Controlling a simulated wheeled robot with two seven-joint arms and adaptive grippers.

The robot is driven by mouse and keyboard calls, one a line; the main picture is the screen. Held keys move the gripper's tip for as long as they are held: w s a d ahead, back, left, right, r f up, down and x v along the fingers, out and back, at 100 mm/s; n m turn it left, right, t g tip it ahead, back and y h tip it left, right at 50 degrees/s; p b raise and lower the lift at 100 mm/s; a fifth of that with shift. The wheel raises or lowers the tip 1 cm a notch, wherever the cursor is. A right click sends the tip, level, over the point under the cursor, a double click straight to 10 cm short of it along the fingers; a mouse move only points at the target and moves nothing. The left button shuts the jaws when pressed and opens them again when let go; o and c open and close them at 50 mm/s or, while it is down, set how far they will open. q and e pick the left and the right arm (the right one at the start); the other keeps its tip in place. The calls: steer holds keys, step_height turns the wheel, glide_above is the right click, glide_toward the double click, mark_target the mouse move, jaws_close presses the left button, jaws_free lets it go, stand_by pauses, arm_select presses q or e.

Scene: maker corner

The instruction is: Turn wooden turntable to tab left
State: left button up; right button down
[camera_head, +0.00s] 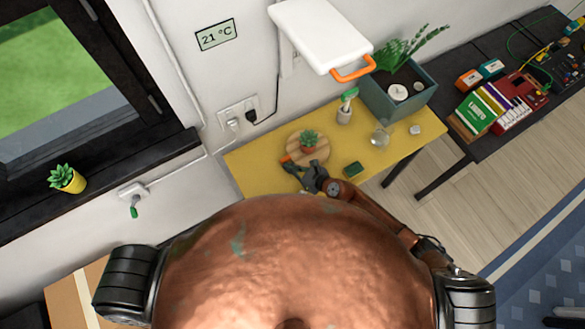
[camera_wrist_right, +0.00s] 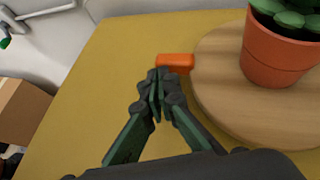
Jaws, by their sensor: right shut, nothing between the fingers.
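The round wooden turntable (camera_head: 322,149) lies on the yellow table and carries a succulent in a terracotta pot (camera_head: 308,145). In the right wrist view the turntable (camera_wrist_right: 215,80) is at the right, with the pot (camera_wrist_right: 278,55) on it. Its orange tab (camera_wrist_right: 177,62) sticks out from the rim to the left; in the head view the tab (camera_head: 285,159) is at the lower left rim. My right gripper (camera_head: 291,167) is shut and empty, its fingertips (camera_wrist_right: 160,76) right beside the tab. I cannot tell whether they touch it. My left gripper is out of view.
The table is bare left of the turntable.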

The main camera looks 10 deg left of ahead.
steer(key=shift+w+a, duration=0.15)
steer(key=shift+a, duration=0.15)
stand_by(0.5)
steer(key=shift+s+d, duration=0.25)
steer(key=shift+s, duration=0.1)
steer(key=shift+s+d+f, duration=0.1)
steer(key=shift+s+d, duration=0.85)
steer(key=shift+s, duration=0.2)
steer(key=s+d+r+p, duration=0.1)
steer(key=s, duration=0.1)
steer(key=s+d+r+p, duration=0.1)
steer(key=s+d+r, duration=0.1)
steer(key=s, duration=0.1)
steer(key=s+d+r+p, duration=0.1)
steer(key=s+d+r, duration=0.1)
steer(key=shift+s+d+r, duration=0.1)
steer(key=shift+s, duration=0.05)
